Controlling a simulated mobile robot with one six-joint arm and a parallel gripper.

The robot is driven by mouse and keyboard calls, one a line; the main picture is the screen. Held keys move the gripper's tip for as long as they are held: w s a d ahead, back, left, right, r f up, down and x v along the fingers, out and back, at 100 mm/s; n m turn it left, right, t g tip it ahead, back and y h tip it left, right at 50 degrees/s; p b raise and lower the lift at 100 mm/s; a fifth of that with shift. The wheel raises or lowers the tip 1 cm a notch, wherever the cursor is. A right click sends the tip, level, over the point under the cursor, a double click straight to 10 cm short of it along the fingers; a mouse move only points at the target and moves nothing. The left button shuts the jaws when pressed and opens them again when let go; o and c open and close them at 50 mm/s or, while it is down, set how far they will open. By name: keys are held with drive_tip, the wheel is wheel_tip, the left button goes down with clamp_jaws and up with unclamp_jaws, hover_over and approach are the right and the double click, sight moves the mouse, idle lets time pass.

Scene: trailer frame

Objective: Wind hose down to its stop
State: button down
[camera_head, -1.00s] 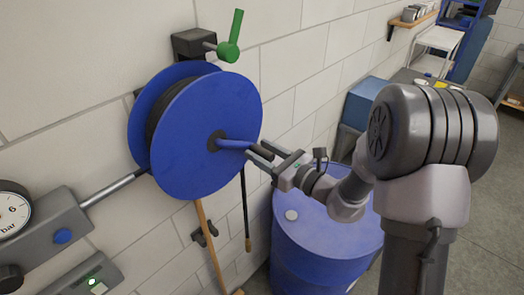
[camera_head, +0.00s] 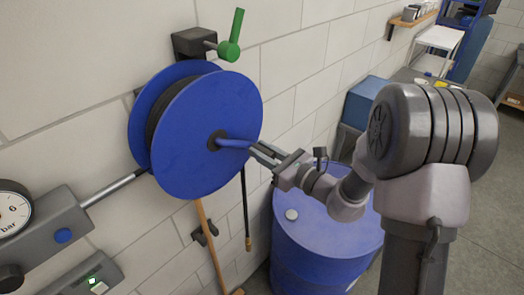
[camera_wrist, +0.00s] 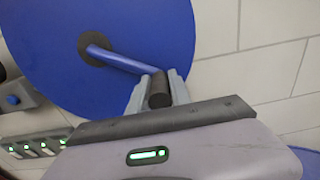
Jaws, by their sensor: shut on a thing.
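A blue hose reel (camera_head: 205,135) is mounted on the white block wall, with dark hose (camera_head: 160,110) wound between its two discs. A blue crank arm (camera_head: 232,143) runs from the dark hub to a black handle. My gripper (camera_head: 262,153) is shut on this handle, to the right of the hub. In the wrist view the black crank handle (camera_wrist: 159,92) sits between my fingers (camera_wrist: 157,95), at the end of the crank arm. A black hose end (camera_head: 246,215) hangs straight down below the reel, in front of the wall.
A green lever valve (camera_head: 230,45) is above the reel. A gauge (camera_head: 13,212) and a grey box with a blue button (camera_head: 63,235) are at left. A blue drum (camera_head: 325,255) stands beneath my arm. A wooden handle (camera_head: 210,245) leans by the wall.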

drive_tip(key=shift+f, duration=0.1)
idle(0.7)
drive_tip(key=shift+s+a+f+m, duration=0.25)
drive_tip(key=shift+f+m, duration=0.15)
drive_tip(key=shift+m, duration=0.15)
drive_tip(key=shift+s+a+f+m, duration=0.25)
drive_tip(key=shift+f+m, duration=0.15)
drive_tip(key=shift+m, duration=0.15)
drive_tip(key=s+a+f+m, duration=0.2)
drive_tip(key=m, duration=0.1)
drive_tip(key=shift+m, duration=0.3)
drive_tip(key=shift+s+a+f+b, duration=0.35)
drive_tip(key=shift+s+a+b, duration=0.05)
drive_tip(key=shift+s+a, duration=0.05)
drive_tip(key=c, duration=1.2)
unclamp_jaws()
drive_tip(key=shift+s, duration=0.1)
